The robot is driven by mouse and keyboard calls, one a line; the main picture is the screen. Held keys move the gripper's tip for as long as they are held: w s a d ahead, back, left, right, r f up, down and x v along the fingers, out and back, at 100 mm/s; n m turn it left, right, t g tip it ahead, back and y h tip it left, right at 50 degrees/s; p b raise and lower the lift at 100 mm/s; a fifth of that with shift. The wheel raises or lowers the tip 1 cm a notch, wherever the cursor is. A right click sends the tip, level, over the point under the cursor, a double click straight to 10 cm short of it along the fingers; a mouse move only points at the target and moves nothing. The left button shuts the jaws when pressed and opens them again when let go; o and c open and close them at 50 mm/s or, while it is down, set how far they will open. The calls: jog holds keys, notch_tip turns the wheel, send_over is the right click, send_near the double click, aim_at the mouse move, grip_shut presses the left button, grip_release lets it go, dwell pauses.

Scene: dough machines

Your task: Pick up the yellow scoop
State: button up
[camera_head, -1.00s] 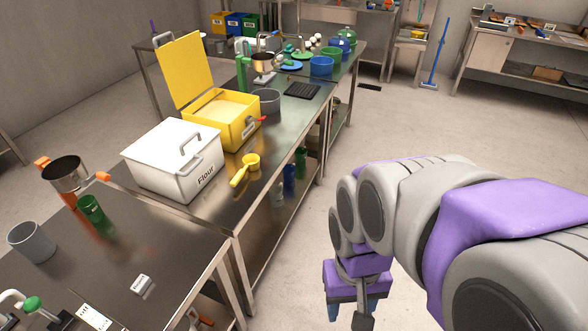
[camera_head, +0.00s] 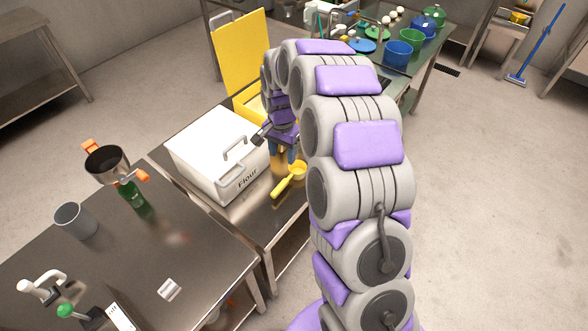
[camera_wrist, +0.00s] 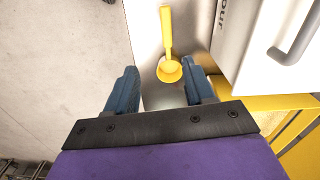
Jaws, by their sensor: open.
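The yellow scoop (camera_head: 289,182) lies on the metal table, just right of the white flour box. Its handle points toward the near side and its bowl toward the far side. In the wrist view the scoop (camera_wrist: 168,48) has its bowl just beyond my fingertips, centred between them, with the handle pointing away. My gripper (camera_wrist: 161,82) is open and empty, with blue fingers on both sides. In the head view my gripper (camera_head: 283,155) is above the table near the scoop's bowl; my arm partly hides the fingers. I cannot tell the exact height.
The white flour box (camera_head: 215,160) stands close left of the scoop. The open yellow bin (camera_head: 242,55) is behind it, partly hidden by my arm. Floor is free at right.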

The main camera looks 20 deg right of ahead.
aim_at(285, 180)
jog(key=shift+m, duration=0.5)
jog(key=f, duration=0.4)
jog(key=w+f, duration=0.1)
jog(key=f, duration=0.4)
jog(key=w+d+f+b, duration=0.1)
jog(key=f, duration=0.3)
jog(key=shift+w+f, duration=0.2)
jog(key=shift+f, duration=0.1)
jog(key=shift+d+f, duration=0.2)
jog(key=shift+f, duration=0.2)
jog(key=f, duration=0.3)
jog(key=f+b, duration=0.1)
jog(key=shift+a+f, duration=0.3)
jog(key=shift+f, duration=0.05)
grip_shut()
